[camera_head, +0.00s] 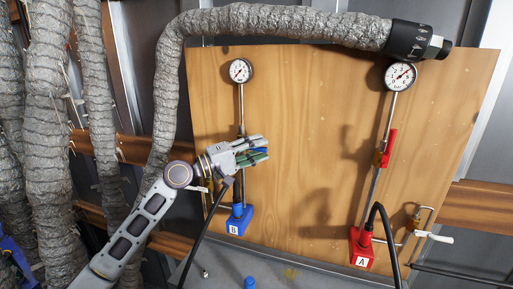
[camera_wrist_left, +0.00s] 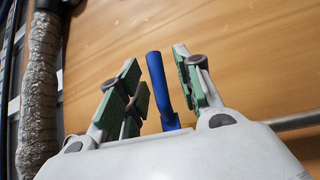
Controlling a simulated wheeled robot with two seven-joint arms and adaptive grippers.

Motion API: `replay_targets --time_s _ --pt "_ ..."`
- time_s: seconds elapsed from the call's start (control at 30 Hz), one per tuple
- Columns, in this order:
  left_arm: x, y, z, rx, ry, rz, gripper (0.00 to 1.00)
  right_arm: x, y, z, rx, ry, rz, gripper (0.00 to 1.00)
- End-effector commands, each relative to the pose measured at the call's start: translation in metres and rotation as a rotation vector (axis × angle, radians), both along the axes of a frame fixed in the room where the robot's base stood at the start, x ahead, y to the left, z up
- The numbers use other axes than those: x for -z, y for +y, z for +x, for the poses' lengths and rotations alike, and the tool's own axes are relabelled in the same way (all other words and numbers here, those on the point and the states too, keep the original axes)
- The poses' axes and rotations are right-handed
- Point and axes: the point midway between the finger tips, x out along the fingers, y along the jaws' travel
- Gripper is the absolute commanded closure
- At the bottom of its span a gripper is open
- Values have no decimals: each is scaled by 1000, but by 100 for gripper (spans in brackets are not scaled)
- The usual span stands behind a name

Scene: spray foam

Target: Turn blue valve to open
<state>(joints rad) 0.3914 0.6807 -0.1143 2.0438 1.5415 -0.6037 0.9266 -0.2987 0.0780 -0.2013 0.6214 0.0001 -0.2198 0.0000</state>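The blue valve handle (camera_wrist_left: 158,82) stands up between the two green-padded fingers of my left gripper (camera_wrist_left: 156,60) in the left wrist view. The fingers are apart, with gaps showing on both sides of the handle; the right finger looks nearer to it. In the head view my left gripper (camera_head: 261,150) is at the left pipe on the wooden board, above the blue base block marked B (camera_head: 236,220). It hides most of the valve there. My right gripper is not in view.
A gauge (camera_head: 240,70) tops the left pipe. To the right are a red valve handle (camera_head: 389,148), a red block marked A (camera_head: 361,248) and another gauge (camera_head: 400,75). A thick grey duct (camera_head: 270,20) arches above the wooden board (camera_head: 310,120). Black hoses hang below.

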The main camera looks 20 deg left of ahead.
Motion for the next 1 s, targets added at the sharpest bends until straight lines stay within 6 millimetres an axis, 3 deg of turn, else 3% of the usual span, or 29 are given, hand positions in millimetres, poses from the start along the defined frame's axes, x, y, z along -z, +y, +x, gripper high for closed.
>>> replay_targets --time_s 0.3,0.57,1.0 --pt "0 -1 1 0 0 0 67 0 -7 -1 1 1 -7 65" --pt "0 0 0 0 0 0 100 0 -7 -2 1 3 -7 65" --pt "-1 0 0 -2 -4 -5 100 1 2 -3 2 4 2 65"
